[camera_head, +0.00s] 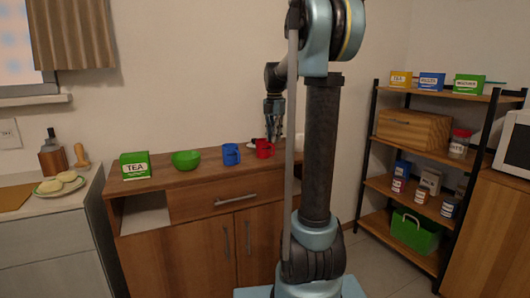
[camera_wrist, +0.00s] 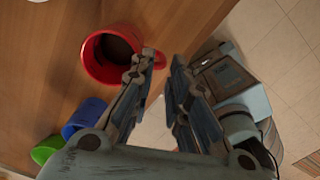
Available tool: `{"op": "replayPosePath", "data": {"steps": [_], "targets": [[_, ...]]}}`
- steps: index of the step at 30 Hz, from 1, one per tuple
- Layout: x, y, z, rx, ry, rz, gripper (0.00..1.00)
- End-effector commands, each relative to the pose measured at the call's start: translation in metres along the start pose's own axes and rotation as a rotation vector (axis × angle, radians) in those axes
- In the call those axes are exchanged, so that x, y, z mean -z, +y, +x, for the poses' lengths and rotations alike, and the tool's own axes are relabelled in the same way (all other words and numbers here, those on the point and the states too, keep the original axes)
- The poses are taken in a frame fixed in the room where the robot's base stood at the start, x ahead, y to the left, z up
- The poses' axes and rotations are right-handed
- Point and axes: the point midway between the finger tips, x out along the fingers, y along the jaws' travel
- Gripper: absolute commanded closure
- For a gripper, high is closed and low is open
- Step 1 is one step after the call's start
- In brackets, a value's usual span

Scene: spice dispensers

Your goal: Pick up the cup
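A red cup (camera_head: 264,148) stands upright on the wooden cabinet top, at the right of a row of things. In the wrist view the red cup (camera_wrist: 112,54) shows its open rim and dark inside, up and left of my fingers. My gripper (camera_head: 275,125) is above the cabinet top by the red cup. A blue cup (camera_head: 231,154) stands left of the red one.
A green bowl (camera_head: 186,160) and a green tea box (camera_head: 135,166) stand further left on the cabinet top (camera_head: 205,176). A plate of food (camera_head: 59,184) is on the left counter. A shelf rack (camera_head: 440,160) with boxes and jars stands at the right. My arm hides the cabinet's right end.

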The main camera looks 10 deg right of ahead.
Motion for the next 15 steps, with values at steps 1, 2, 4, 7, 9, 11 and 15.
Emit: {"op": "replayPosePath", "data": {"steps": [1, 2, 4, 7, 9, 11, 15], "targets": [[0.000, 0.000, 0.007, 0.000, 0.000, 0.000, 0.84], [0.000, 0.000, 0.009, 0.000, 0.000, 0.000, 0.84], [0.000, 0.000, 0.014, 0.000, 0.000, 0.000, 0.84], [0.000, 0.000, 0.018, 0.000, 0.000, 0.000, 0.84], [0.001, 0.000, 0.022, 0.000, 0.000, 0.000, 0.84], [0.001, 0.000, 0.029, 0.000, 0.000, -0.001, 0.84], [0.002, -0.001, 0.048, 0.000, 0.000, -0.002, 0.84]]}}
